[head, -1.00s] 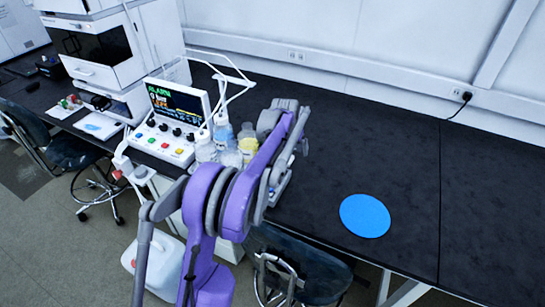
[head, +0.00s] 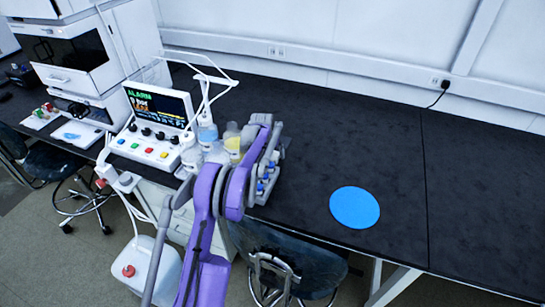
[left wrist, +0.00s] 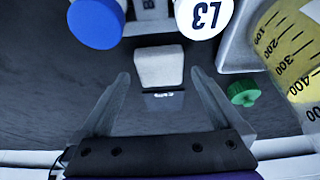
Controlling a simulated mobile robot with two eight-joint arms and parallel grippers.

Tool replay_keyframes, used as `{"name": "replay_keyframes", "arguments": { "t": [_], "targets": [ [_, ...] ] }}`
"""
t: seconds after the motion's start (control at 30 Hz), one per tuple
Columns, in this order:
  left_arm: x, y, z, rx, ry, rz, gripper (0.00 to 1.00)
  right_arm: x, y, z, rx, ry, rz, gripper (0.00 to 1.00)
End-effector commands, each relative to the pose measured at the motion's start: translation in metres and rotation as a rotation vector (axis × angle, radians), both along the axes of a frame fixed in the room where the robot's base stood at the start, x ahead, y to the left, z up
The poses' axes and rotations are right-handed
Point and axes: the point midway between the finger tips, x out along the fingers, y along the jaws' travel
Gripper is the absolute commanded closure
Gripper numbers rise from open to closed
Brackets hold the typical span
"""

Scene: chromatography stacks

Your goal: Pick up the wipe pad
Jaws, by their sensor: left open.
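A small white block-like pad (left wrist: 158,68), which looks like the wipe pad, lies on the black bench in the left wrist view. A dark label with small white print is at its near side. My left gripper (left wrist: 160,76) is open, with one finger on either side of the pad in the picture and nothing held. I cannot tell how far above the bench the fingertips are. In the head view my purple left arm reaches over the bench by the bottles; its fingers and the pad cannot be made out there. My right gripper is not in view.
Close by are a yellow-filled bottle (left wrist: 295,55), a green cap (left wrist: 243,93), a white L3 cap (left wrist: 203,14) and a blue cap (left wrist: 96,22). The alarm console (head: 158,125) stands left of my arm. A blue disc (head: 354,207) lies on the otherwise clear right bench.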

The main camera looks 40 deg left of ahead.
Motion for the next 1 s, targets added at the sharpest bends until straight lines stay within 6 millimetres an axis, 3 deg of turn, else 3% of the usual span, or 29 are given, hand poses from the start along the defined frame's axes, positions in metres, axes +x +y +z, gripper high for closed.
{"name": "replay_keyframes", "arguments": {
  "t": [0.13,0.37,0.8,1.0],
  "targets": [
    [0.0052,0.0017,-0.0124,0.0,0.0,0.0,0.0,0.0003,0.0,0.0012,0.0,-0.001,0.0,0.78],
    [0.0052,0.0019,-0.0137,0.0,0.0,0.001,0.0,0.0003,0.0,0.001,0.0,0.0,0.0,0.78],
    [0.0051,0.0019,-0.0134,0.0,0.0,0.001,0.77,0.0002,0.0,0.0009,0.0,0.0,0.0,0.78],
    [0.0051,0.002,-0.013,0.0,0.0,0.001,0.78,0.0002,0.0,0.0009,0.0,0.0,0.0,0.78]
  ]
}}
